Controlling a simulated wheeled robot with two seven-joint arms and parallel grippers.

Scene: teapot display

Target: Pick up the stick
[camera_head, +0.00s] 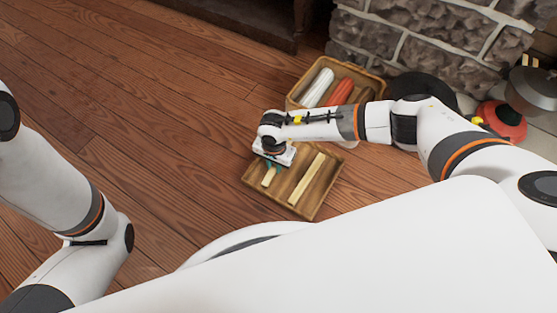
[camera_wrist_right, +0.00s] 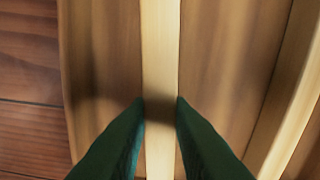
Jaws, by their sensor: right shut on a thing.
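A pale wooden stick (camera_wrist_right: 160,60) runs lengthwise through the middle of the right wrist view. The dark green fingers of my right gripper (camera_wrist_right: 160,108) are shut on it from both sides. In the head view that stick (camera_head: 268,177) shows only in part, below my right gripper (camera_head: 268,166); my wrist hides the rest. The stick is over a shallow wooden tray (camera_head: 318,208); I cannot tell whether it still touches the tray. A second pale stick (camera_head: 307,179) lies in the tray to the right. My left gripper is not in view.
A wooden box (camera_head: 294,102) behind the tray holds a white roll (camera_head: 318,88) and a red roll (camera_head: 341,93). A stone wall (camera_head: 420,45) stands at the back. A red pot (camera_head: 505,122) is at the right. The wooden floor (camera_head: 170,110) on the left is clear.

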